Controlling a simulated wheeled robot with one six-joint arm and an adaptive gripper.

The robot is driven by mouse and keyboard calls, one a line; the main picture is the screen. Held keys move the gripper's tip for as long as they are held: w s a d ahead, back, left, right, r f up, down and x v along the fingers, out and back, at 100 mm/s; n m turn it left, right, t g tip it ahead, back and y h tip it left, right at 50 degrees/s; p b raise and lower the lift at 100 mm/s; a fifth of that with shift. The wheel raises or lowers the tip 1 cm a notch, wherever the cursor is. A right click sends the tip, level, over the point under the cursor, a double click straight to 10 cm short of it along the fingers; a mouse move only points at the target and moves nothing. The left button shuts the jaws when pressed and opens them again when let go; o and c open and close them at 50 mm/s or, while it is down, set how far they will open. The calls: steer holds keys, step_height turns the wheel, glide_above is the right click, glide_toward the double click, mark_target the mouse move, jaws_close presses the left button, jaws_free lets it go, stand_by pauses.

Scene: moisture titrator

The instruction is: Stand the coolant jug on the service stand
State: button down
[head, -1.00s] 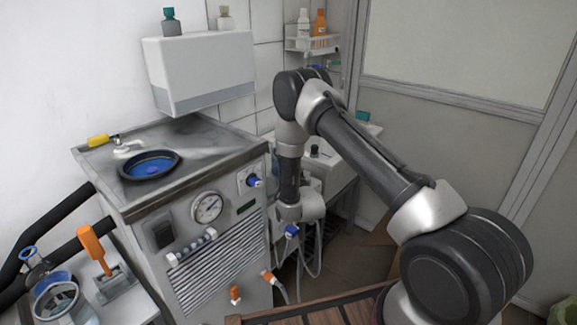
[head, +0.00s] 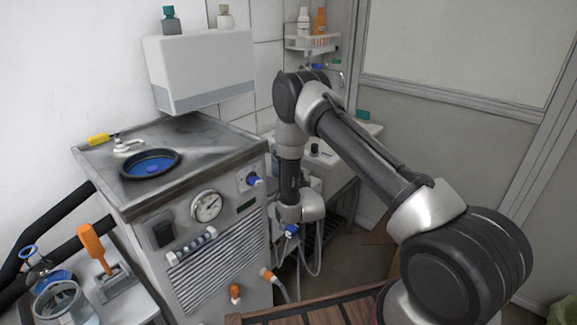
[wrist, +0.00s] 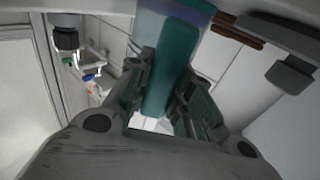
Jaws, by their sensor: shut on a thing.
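In the wrist view, my gripper (wrist: 168,98) is shut on a teal, upright handle-like part (wrist: 173,70), which I take to be the coolant jug's grip. A paler blue-grey body shows behind its upper end. The rest of the jug is cut off or hidden. In the head view, my wrist hangs down beside the right side of the chiller cabinet, and the gripper and jug are hidden there. I cannot tell which surface is the service stand.
The chiller cabinet (head: 222,262) with a gauge, hose fittings and a round blue-lidded opening (head: 151,164) stands left of my arm. A white bench (head: 343,166) is behind my arm. Slatted wood (head: 330,312) lies at the bottom. Glassware (head: 62,305) stands at lower left.

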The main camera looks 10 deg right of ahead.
steer(key=shift+f, duration=0.15)
steer(key=c, duration=1.2)
jaws_free()
steer(key=shift+c, duration=0.2)
steer(key=c, duration=0.3)
steer(key=shift+s+d+f, duration=0.15)
steer(key=shift+s, duration=1.95)
steer(key=shift+s+d+f, duration=0.15)
steer(key=shift+s, duration=1.95)
